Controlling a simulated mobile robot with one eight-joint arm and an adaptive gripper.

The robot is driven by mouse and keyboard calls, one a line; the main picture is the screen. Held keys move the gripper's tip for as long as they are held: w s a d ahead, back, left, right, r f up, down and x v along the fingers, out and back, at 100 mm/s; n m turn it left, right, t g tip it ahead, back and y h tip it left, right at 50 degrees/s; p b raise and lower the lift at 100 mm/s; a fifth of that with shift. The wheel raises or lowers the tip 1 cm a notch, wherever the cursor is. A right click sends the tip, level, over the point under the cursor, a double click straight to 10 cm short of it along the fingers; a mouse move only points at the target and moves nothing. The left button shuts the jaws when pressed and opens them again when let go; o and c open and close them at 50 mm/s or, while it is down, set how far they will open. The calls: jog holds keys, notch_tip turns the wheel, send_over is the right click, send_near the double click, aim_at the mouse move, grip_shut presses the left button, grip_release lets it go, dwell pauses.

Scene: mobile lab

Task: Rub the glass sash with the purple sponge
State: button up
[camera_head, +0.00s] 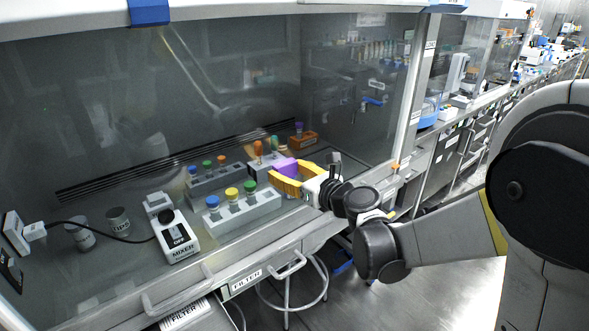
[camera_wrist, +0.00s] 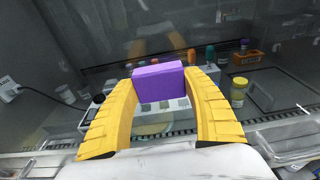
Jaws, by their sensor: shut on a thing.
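The purple sponge (camera_head: 286,166) is a small block held between the yellow fingers of my gripper (camera_head: 288,174). In the wrist view, the sponge (camera_wrist: 158,84) sits between the curved fingertips, which are shut on it. The glass sash (camera_head: 150,100) is the large, dark, see-through pane across the front of the hood in the head view. My gripper is at the lower right of the hood front, with the sponge side towards the hood. I cannot tell whether the sponge touches the glass.
A mixer (camera_head: 178,238) with a cable stands at left. An orange block (camera_head: 303,140) stands farther back. A handle (camera_head: 180,298) runs along the lower front. The upper pane area is clear.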

jog(key=s+a, duration=0.2)
jog(key=a, duration=0.1)
jog(key=shift+a, duration=0.1)
dwell(0.3)
jog(key=shift+f+v, duration=0.15)
jog(key=shift+v, duration=0.85)
jog(key=shift+f+v, duration=0.15)
jog(key=shift+v, duration=0.8)
jog(key=shift+f+v, duration=0.2)
jog(key=shift+v, duration=0.8)
jog(key=shift+f+v, duration=0.1)
jog(key=shift+v, duration=0.65)
jog(key=shift+f+v, duration=0.15)
jog(key=shift+v, duration=0.65)
